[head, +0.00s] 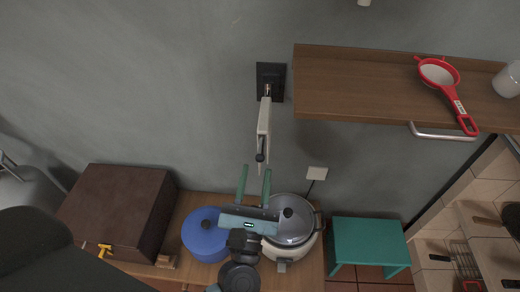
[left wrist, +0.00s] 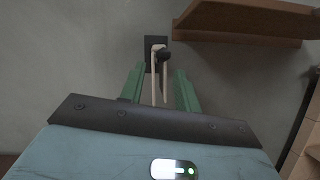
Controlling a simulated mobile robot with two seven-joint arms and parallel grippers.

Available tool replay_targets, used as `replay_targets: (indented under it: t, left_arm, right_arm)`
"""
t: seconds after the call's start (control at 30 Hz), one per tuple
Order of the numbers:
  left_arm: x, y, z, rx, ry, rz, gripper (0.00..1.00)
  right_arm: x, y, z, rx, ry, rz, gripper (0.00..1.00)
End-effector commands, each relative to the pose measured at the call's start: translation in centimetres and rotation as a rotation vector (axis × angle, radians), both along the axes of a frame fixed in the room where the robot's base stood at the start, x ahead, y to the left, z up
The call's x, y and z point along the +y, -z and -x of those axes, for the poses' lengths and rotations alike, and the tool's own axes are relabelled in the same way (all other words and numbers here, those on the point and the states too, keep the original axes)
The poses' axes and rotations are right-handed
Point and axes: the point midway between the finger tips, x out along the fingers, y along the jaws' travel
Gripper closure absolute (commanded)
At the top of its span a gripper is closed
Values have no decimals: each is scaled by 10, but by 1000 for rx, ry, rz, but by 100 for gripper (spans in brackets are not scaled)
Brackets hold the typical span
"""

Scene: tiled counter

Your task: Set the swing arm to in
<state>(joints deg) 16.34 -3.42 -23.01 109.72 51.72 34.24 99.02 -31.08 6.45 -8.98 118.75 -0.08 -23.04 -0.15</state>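The swing arm (head: 264,118) is a pale bar on a black wall plate (head: 270,80). In the head view it reaches down from the plate and has a dark knob (head: 260,157) near its lower end. My left gripper (head: 255,168) is open, with its green fingers pointing up just below the knob. In the left wrist view the swing arm (left wrist: 154,80) appears between the two open fingers (left wrist: 156,72), with the wall plate behind it. I cannot tell whether the fingers touch it. My right gripper does not show.
A wooden shelf (head: 350,85) with a red strainer (head: 438,75) and a white cup (head: 507,80) is right of the swing arm. Below are a brown box (head: 118,205), a blue pot (head: 203,240), a cooker (head: 303,255) and a green stool (head: 368,240).

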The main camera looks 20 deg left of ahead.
Motion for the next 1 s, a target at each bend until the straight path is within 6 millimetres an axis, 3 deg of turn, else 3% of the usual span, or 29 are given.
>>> replay_targets:
  t: [0.4, 0.8, 1.0]
  left_arm:
    - [10, -23, -52, -2, -1, -1, 67]
    - [12, -25, -59, 0, 1, -1, 67]
    - [12, -25, -59, 1, 0, -2, 92]
  right_arm:
    - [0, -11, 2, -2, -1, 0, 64]
    - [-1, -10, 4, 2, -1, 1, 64]
    - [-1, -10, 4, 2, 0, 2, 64]
